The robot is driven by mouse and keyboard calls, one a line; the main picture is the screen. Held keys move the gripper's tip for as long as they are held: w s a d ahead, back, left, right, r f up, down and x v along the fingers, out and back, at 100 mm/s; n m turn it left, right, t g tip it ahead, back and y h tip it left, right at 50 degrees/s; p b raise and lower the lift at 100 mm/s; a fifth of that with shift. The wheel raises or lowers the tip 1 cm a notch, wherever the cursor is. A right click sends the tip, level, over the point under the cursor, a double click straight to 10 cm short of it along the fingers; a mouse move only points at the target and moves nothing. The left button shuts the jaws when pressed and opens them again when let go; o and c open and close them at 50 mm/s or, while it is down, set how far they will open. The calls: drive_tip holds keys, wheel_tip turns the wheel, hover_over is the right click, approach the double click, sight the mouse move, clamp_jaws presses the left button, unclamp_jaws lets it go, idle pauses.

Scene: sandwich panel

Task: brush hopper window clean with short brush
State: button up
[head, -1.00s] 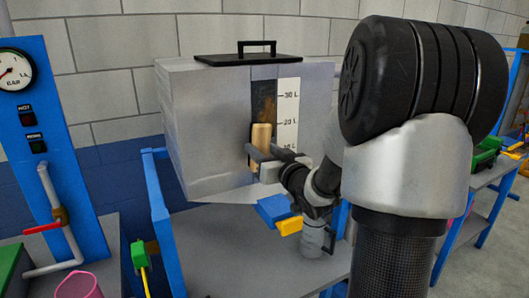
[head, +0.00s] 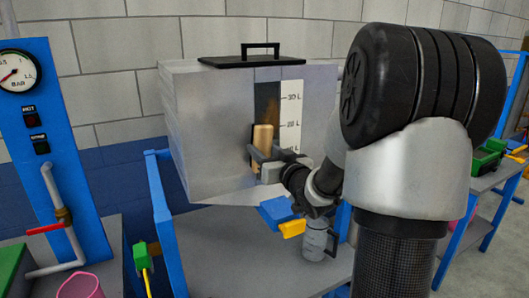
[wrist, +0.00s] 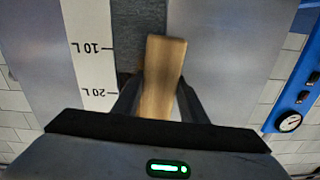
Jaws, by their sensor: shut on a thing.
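The hopper (head: 210,130) is a large grey box with a black lid and handle on top. Its dark vertical window (head: 267,95) has a white litre scale (head: 291,105) on its right side. A brownish patch shows in the window above the brush, and the glass around it looks plain dark grey. My gripper (head: 262,157) is shut on the wooden handle of the short brush (head: 263,138), held upright in front of the window. The brush handle also shows in the wrist view (wrist: 162,78), between my fingers. The bristles are hidden, so contact with the glass cannot be told.
A blue-framed bench (head: 220,245) stands below the hopper, with a grey jug (head: 314,240) on it. A blue panel with a gauge (head: 18,70) and a red-handled pipe valve (head: 45,229) stands at the left. Another bench with green bins (head: 484,160) is at the right.

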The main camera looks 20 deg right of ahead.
drive_tip(key=shift+w, duration=0.5)
drive_tip(key=shift+r, duration=0.1)
